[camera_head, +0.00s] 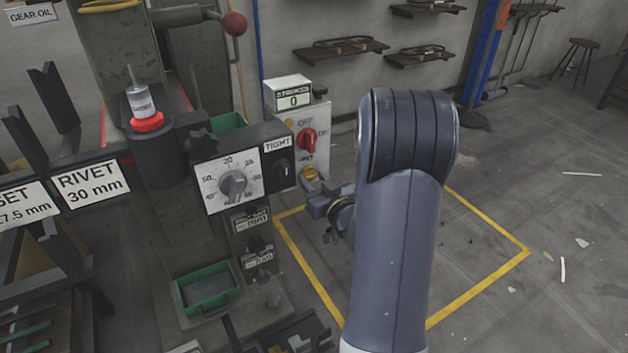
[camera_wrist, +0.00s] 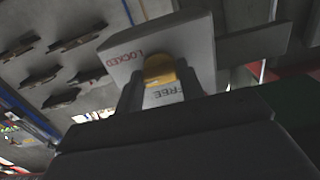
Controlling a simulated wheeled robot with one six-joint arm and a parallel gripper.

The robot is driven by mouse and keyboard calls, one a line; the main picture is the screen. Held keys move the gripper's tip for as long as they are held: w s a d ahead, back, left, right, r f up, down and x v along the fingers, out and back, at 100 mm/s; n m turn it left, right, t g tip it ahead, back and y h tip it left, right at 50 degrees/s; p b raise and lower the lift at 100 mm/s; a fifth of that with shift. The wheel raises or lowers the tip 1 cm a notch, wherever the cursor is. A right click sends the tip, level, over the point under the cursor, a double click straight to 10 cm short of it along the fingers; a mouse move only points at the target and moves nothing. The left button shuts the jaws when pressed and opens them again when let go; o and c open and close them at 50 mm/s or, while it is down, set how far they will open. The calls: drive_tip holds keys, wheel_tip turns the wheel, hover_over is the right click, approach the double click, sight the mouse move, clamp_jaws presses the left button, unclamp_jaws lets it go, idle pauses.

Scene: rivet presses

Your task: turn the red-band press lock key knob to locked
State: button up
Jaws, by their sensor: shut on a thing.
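The yellow lock key knob (camera_head: 310,173) is low on the grey control box of the press. It also shows in the wrist view (camera_wrist: 158,67), between the two fingers of my gripper (camera_wrist: 160,80). The word LOCKED is printed beside the knob on one side and FREE on another. My gripper (camera_head: 318,192) is shut on the knob, reaching it from the right in the head view. Which label the knob points to cannot be told. A red ring (camera_head: 147,122) sits under a small bottle on top of the press post.
Above the knob are a red switch (camera_head: 307,140) marked OFF and a counter (camera_head: 292,98) reading 0. A green bin (camera_head: 208,288) stands below. Open floor lies to the right.

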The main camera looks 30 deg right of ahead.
drive_tip(key=o, duration=1)
drive_tip(key=s+p, duration=0.1)
drive_tip(key=s, duration=0.9)
drive_tip(key=shift+s+d+p, duration=0.15)
drive_tip(key=shift+s+p, duration=0.2)
drive_tip(key=shift+s, duration=0.05)
drive_tip(key=shift+w, duration=0.15)
drive_tip(key=w+b, duration=0.1)
drive_tip(key=w, duration=0.9)
drive_tip(key=shift+w+a+b, duration=0.2)
drive_tip(key=shift+w+b, duration=0.15)
drive_tip(key=shift+b, duration=0.05)
drive_tip(key=shift+s, duration=0.1)
